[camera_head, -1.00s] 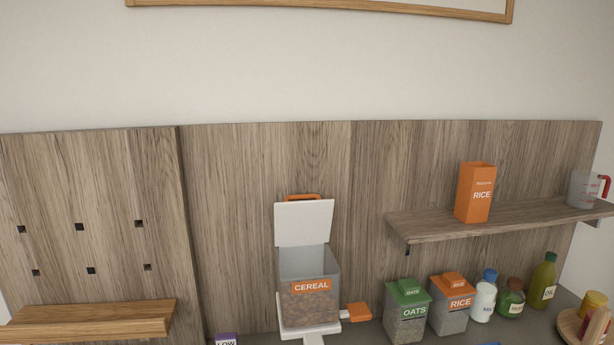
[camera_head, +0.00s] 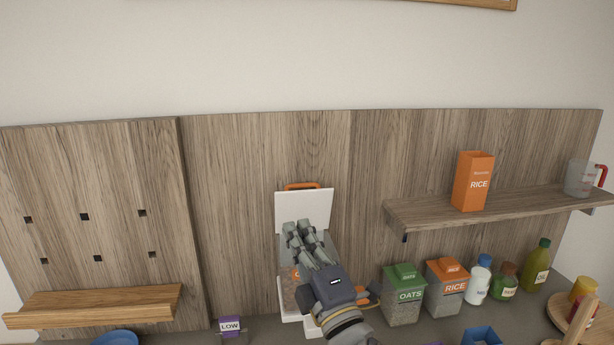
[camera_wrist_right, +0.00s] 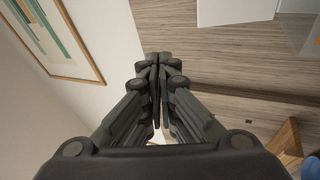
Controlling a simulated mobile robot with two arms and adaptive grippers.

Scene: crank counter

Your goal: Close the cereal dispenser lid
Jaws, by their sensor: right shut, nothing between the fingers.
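The cereal dispenser (camera_head: 290,295) stands on the counter against the wood panel, mostly hidden behind my right gripper. Its white lid (camera_head: 303,208) with an orange handle (camera_head: 302,186) stands open and upright at the back. My right gripper (camera_head: 297,228) is shut and empty, its fingers in front of the lower part of the lid; I cannot tell whether they touch it. In the right wrist view the shut fingers (camera_wrist_right: 160,60) point at the panel, and a white flat piece, likely the lid (camera_wrist_right: 235,10), shows at the top. My left gripper is not in view.
Oats (camera_head: 405,300) and rice (camera_head: 447,290) containers stand close to the right of the dispenser, with bottles beyond. A shelf (camera_head: 430,212) holds a rice box (camera_head: 474,182). A wooden ledge (camera_head: 95,305) is at left.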

